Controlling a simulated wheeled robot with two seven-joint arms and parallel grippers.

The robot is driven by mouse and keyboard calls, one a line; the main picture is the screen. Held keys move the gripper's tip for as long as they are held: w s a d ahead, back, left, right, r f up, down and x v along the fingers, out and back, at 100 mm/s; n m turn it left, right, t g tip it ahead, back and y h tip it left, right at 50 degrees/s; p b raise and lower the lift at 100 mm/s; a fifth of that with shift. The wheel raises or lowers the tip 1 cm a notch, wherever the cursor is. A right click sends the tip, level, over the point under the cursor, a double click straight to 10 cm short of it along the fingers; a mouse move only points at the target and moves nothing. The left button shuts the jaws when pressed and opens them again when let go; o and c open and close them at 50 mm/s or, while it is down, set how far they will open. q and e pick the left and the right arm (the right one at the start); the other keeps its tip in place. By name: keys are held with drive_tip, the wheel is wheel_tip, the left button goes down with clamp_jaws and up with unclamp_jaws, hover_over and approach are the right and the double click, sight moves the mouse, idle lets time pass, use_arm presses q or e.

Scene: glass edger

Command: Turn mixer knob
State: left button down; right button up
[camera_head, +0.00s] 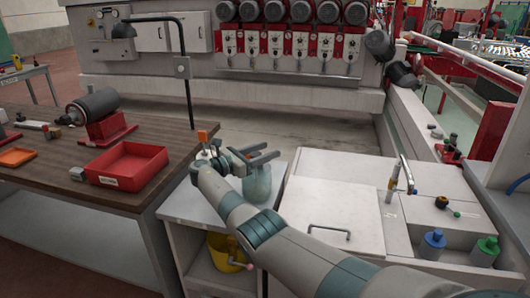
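My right gripper (258,156) reaches in from the bottom right on a long grey arm. Its two grey fingers look apart with nothing between them, over a pale green glass jar (257,186). The jar stands on a small white table (184,205); I cannot tell whether the fingers touch it. A small orange block (202,135) shows beside my wrist. No part is clearly recognisable as the mixer knob. A tap-like fitting (403,172) stands on the white cabinet at right, with a small black and yellow knob (441,202) near it. My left gripper is not in view.
The large edging machine (290,95) stands at the back. A yellow bucket (221,252) sits below the small table.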

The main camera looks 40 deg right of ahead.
sight(251, 156)
drive_tip(key=shift+a, duration=0.15)
drive_tip(key=shift+a, duration=0.6)
drive_tip(key=a+b, duration=0.2)
drive_tip(key=a, duration=0.7)
drive_tip(key=shift+f, duration=0.1)
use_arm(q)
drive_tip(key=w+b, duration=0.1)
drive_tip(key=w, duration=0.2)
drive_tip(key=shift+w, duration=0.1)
use_arm(e)
drive_tip(key=a, duration=0.7)
drive_tip(key=shift+s, duration=0.1)
drive_tip(key=shift+o, duration=0.2)
